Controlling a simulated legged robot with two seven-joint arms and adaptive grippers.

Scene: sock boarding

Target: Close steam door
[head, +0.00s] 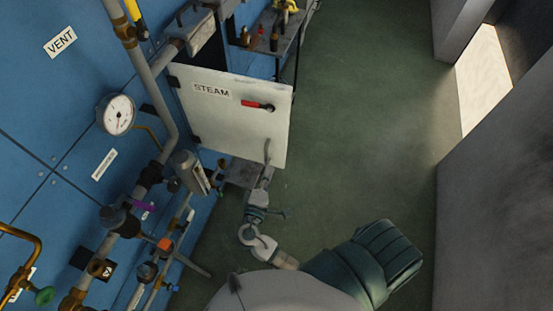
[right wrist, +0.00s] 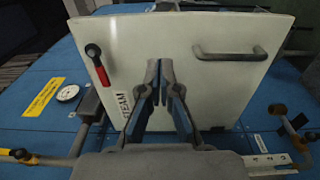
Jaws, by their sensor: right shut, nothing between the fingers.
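The steam door (head: 230,125) is a white panel, hinged along its left edge and standing open, out from the blue wall. It carries a STEAM label, a red-gripped lever (head: 256,104) and a grey bar handle (head: 267,150) near its lower right edge. My right gripper (head: 264,180) is shut and empty just below the door in the head view. In the right wrist view its fingertips (right wrist: 160,70) lie in front of the door face (right wrist: 195,80), between the red lever and the bar handle (right wrist: 230,53). I cannot tell whether they touch it. My left gripper is out of view.
The blue wall (head: 45,105) holds pipes, a round gauge (head: 117,114) and several valves left of and below the door. A shelf (head: 273,38) with small items stands behind the door. Green floor (head: 355,130) to the right is clear.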

